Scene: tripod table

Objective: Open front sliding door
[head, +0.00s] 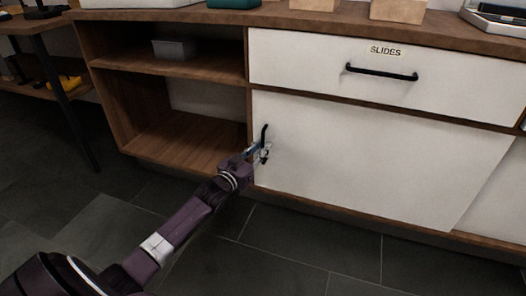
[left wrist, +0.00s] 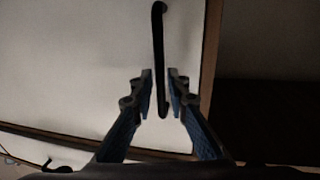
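The front sliding door (head: 370,160) is a plain white panel in the lower middle of the cabinet, its left edge beside the wooden divider. Its black vertical handle (head: 264,140) sits near that left edge. My left gripper (head: 260,153) is at the lower part of the handle. In the left wrist view, the handle (left wrist: 159,45) runs between the two fingertips (left wrist: 160,78), with a thin gap seen on each side, so the fingers straddle it rather than clamp it. My right gripper is not in view.
A white drawer (head: 310,65) labelled SLIDES, with a black bar handle (head: 382,72), is above the door. An open shelf bay (head: 185,115) with a small grey box (head: 174,48) is left. Another white panel (head: 497,210) lies right, set behind. The dark tiled floor in front is clear.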

